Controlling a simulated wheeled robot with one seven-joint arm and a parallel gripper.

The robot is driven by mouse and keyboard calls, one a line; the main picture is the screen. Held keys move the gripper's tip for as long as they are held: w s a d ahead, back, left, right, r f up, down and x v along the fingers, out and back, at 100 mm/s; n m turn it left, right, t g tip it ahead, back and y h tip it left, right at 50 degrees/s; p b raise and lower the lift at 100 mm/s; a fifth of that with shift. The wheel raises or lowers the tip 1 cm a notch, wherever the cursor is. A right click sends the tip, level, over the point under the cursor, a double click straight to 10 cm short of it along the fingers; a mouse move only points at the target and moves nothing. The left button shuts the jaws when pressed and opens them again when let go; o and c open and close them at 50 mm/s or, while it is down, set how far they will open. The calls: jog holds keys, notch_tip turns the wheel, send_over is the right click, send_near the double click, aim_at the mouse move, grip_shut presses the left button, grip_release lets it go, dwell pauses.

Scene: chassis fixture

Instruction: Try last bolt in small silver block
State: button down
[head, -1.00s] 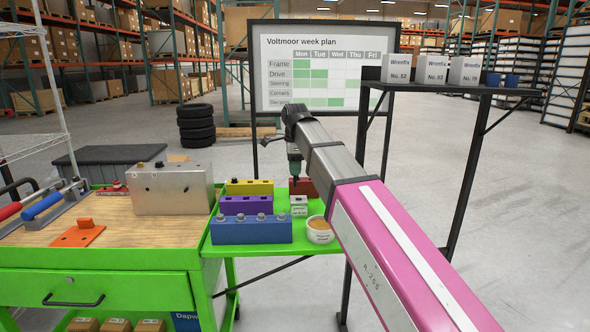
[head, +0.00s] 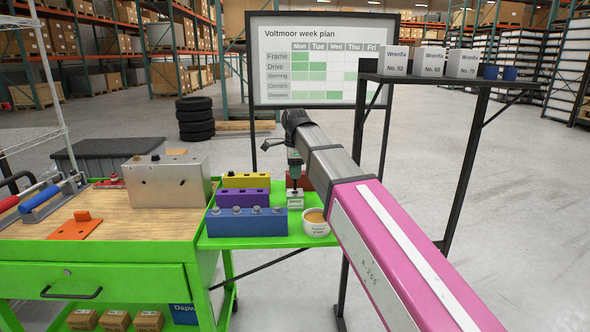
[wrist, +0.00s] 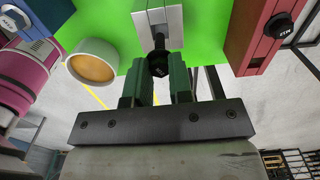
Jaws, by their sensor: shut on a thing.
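I cannot tell whether the tip is in a hole.
The blue block (head: 245,226), purple block (head: 242,199) and yellow block (head: 245,181) stand left. The red block (wrist: 262,30) is close on the right in the wrist view. A white bowl (head: 316,226) sits in front. A black stand (head: 470,83) rises at right.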

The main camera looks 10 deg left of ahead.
aim_at(295, 190)
jog(key=shift+f, duration=0.15)
dwell(0.6)
jog(key=shift+f, duration=2.5)
jog(key=c, duration=0.9)
grip_release()
jog(key=shift+c, duration=0.2)
jog(key=shift+r, duration=0.1)
jog(key=shift+r, duration=2.95)
